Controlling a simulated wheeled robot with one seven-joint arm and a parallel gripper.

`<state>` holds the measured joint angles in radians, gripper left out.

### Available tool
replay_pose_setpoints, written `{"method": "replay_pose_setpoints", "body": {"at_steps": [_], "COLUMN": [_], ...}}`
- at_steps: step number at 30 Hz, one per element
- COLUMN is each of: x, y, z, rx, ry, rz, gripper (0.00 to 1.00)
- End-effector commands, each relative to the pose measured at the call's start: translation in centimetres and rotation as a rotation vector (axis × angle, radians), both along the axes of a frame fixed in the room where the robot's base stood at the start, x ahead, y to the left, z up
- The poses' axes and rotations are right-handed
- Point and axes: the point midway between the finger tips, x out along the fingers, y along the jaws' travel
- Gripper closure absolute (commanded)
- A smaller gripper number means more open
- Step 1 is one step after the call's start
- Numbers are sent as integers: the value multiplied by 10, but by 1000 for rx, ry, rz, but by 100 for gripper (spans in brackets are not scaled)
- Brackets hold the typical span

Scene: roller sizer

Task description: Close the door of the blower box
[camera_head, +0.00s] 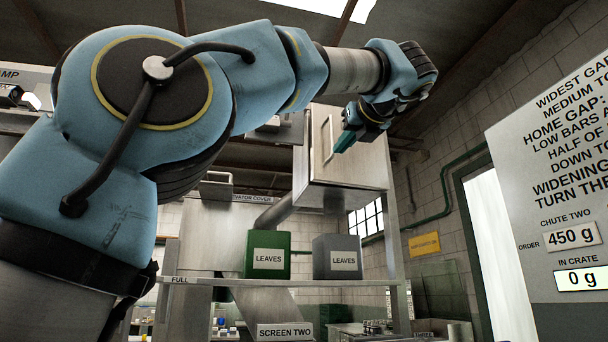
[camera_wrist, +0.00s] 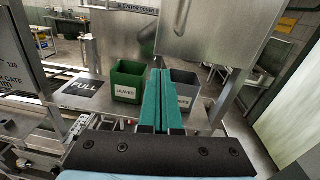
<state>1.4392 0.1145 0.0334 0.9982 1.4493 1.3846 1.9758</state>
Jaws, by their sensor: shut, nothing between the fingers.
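A metal box (camera_head: 355,170), which looks like the blower box, is mounted high above the shelf in the head view. A pale door panel (camera_head: 322,150) with a bar handle shows on its left side. I cannot tell how far the door stands from the frame. My gripper (camera_head: 345,142) is in front of the box's upper part, its teal fingers pointing down-left. In the wrist view the fingers (camera_wrist: 166,100) are together and empty. A large bare metal face (camera_wrist: 205,35), likely part of the box, is beyond the fingertips; contact is not visible.
A green bin (camera_head: 268,240) and a grey bin (camera_head: 336,245), both labelled LEAVES, stand on the shelf (camera_head: 310,282) below the box. A sign board (camera_head: 560,130) stands at the right. A metal post runs beside the box.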

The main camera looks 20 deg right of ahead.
Motion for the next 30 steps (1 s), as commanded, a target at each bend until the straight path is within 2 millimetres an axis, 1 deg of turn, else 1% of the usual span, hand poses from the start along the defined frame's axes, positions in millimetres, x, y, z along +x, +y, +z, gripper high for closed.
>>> {"method": "replay_pose_setpoints", "body": {"at_steps": [1,3,5,8,11,22,27,30], "x": [-11,-18,-19,-11,6,81,105,114], "y": [-3,-2,-2,-1,-1,-3,-4,-5], "z": [1,4,5,6,6,7,7,6], "rx": [29,55,65,69,69,69,66,67], "ry": [-11,-21,-25,-26,-24,-24,-24,-24], "rz": [5,17,23,27,29,28,26,24], "gripper": [100,100,100,100,100,100,100,100]}}
